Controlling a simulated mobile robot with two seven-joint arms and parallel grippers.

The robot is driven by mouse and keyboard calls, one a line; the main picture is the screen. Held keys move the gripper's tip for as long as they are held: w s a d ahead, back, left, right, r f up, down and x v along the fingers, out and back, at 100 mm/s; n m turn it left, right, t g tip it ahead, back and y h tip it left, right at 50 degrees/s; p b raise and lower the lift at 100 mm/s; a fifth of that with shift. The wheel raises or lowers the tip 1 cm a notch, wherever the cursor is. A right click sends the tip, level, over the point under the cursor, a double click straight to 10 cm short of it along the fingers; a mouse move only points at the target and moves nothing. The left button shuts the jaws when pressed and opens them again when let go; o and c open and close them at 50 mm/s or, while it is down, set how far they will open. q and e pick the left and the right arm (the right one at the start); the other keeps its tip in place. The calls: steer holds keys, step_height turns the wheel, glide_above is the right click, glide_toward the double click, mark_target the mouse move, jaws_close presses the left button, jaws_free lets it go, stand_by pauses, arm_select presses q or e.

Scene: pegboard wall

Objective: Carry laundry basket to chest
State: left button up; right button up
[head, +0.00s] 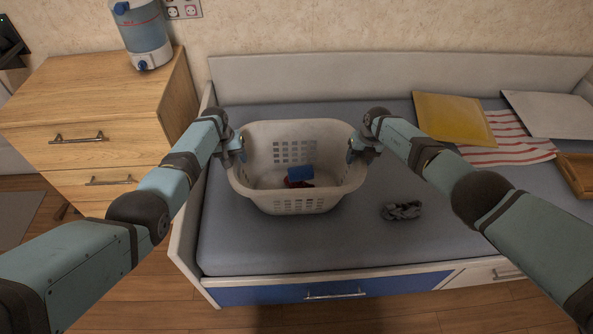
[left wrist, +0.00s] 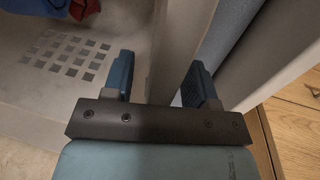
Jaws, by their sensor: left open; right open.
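A whitish laundry basket (head: 297,203) with slotted sides stands upright on the bed. Inside it lie a blue item (head: 300,172) and a dark red item (head: 297,184). My left gripper (head: 236,150) is open at the basket's left rim. In the left wrist view its two fingers (left wrist: 158,82) are apart, with the basket wall (left wrist: 166,50) between them. My right gripper (head: 356,147) is open at the right rim; whether its fingers straddle that rim is hard to tell. The wooden chest of drawers (head: 95,95) stands left of the bed, with bare space on its top.
A blue and clear water dispenser (head: 147,38) stands at the chest's back right. The bed (head: 270,250) has a raised left side.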

arm_select(q)
steer(key=shift+c, duration=0.5)
arm_select(e)
steer(key=shift+c, duration=0.4)
arm_select(q)
jaws_close()
arm_select(e)
jaws_close()
arm_select(q)
steer(key=shift+r, duration=0.1)
arm_select(e)
steer(key=shift+r, duration=0.1)
